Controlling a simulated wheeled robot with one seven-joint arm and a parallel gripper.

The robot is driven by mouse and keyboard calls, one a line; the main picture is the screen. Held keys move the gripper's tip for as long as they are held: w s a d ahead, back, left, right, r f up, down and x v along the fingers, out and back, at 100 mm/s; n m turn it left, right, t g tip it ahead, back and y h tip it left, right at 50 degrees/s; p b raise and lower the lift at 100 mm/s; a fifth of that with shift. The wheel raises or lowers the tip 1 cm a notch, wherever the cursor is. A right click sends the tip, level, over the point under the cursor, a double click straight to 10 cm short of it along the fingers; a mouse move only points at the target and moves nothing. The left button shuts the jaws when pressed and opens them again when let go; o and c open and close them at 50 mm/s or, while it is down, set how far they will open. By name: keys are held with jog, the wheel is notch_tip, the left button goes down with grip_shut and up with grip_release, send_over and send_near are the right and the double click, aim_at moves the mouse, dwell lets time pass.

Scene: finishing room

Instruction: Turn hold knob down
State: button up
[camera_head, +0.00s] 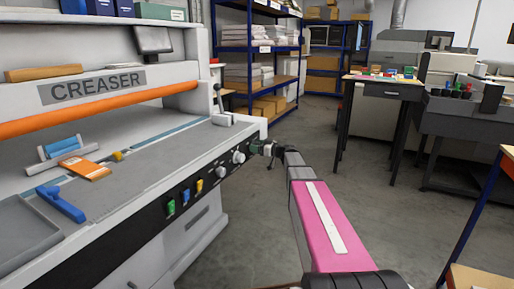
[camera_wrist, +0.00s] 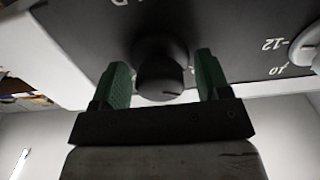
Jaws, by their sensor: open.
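A dark round knob (camera_wrist: 160,80) stands out from the black control panel (camera_wrist: 92,28) in the wrist view, below a partly cut-off label ending in what looks like a D. My gripper (camera_wrist: 162,70) is open, with one green finger on each side of the knob. A gap shows on both sides, so the fingers look clear of it. In the head view my gripper (camera_head: 258,149) is at the right end of the creaser's front panel (camera_head: 140,222) and hides this knob.
A white knob (camera_wrist: 307,45) with scale marks sits to the right in the wrist view. In the head view, two white knobs (camera_head: 222,171) and green, blue and yellow switches (camera_head: 185,196) line the panel. A small lever (camera_head: 219,100) stands above. Open floor (camera_head: 300,130) lies behind my arm.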

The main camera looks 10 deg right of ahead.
jog(key=c, duration=0.9)
